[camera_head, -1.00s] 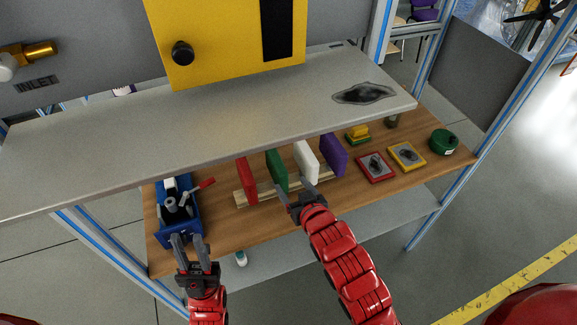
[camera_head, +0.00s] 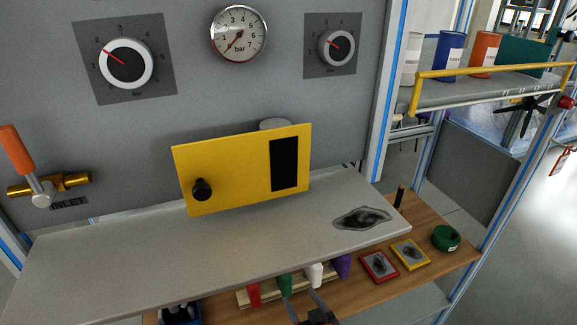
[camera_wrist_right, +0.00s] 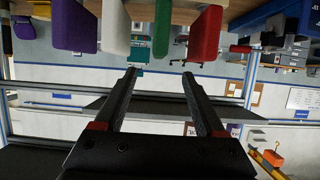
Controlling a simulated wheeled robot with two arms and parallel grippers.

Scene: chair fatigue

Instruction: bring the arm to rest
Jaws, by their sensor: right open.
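My right gripper (camera_head: 308,304) shows at the bottom of the head view, just in front of the lower wooden shelf. Its two fingers are apart with nothing between them, as the right wrist view (camera_wrist_right: 160,78) also shows. My left gripper is out of the head view now. Colored blocks stand in a wooden rack near the right gripper: red (camera_head: 254,294), green (camera_head: 285,285), white (camera_head: 315,275) and purple (camera_head: 342,265). They also show along the top of the right wrist view, with the red one (camera_wrist_right: 206,34) at the right. The gripper appears apart from them.
The grey upper shelf (camera_head: 200,250) overhangs the wooden shelf (camera_head: 435,225). A yellow panel (camera_head: 235,170) stands above it. Red (camera_head: 379,266) and yellow (camera_head: 410,253) framed plates and a green round container (camera_head: 446,238) lie at the right. A blue bin (camera_head: 180,314) is partly hidden at lower left.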

